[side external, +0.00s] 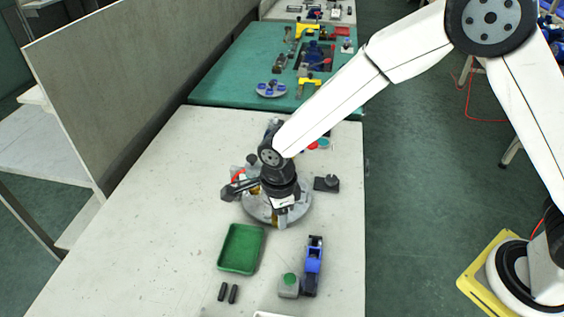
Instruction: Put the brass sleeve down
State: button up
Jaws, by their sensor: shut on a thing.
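My gripper (281,214) points down over a round grey plate (301,213) on the pale table. It is shut on what appears to be the brass sleeve. Only a small brass-brown patch shows low at the fingers, so the sleeve is mostly hidden. I cannot tell whether the sleeve touches the plate. The far part of the plate is hidden behind my wrist.
A black clamp-like part (238,190) sits at the plate's left and a black block with a knob (327,184) at its right. Nearer are a green tray (240,249), two black pegs (228,293), a blue-and-black device (313,262) and a green-button box (289,284). The table's left is clear.

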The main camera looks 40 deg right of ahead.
jog(key=s+a+r, duration=0.1)
jog(key=s+r, duration=0.1)
jog(key=s, duration=0.5)
send_over(242, 249)
jog(key=s, duration=0.1)
jog(key=f, duration=0.9)
jog(key=shift+d, duration=0.2)
jog(key=shift+w+a+f, duration=0.15)
jog(key=shift+w+f, duration=0.1)
jog(key=shift+f, duration=0.05)
jog(key=shift+w+f, duration=0.15)
jog(key=shift+f, duration=0.05)
jog(key=shift+w+a+f, duration=0.1)
jog(key=shift+f, duration=1.55)
jog(key=shift+f, duration=0.15)
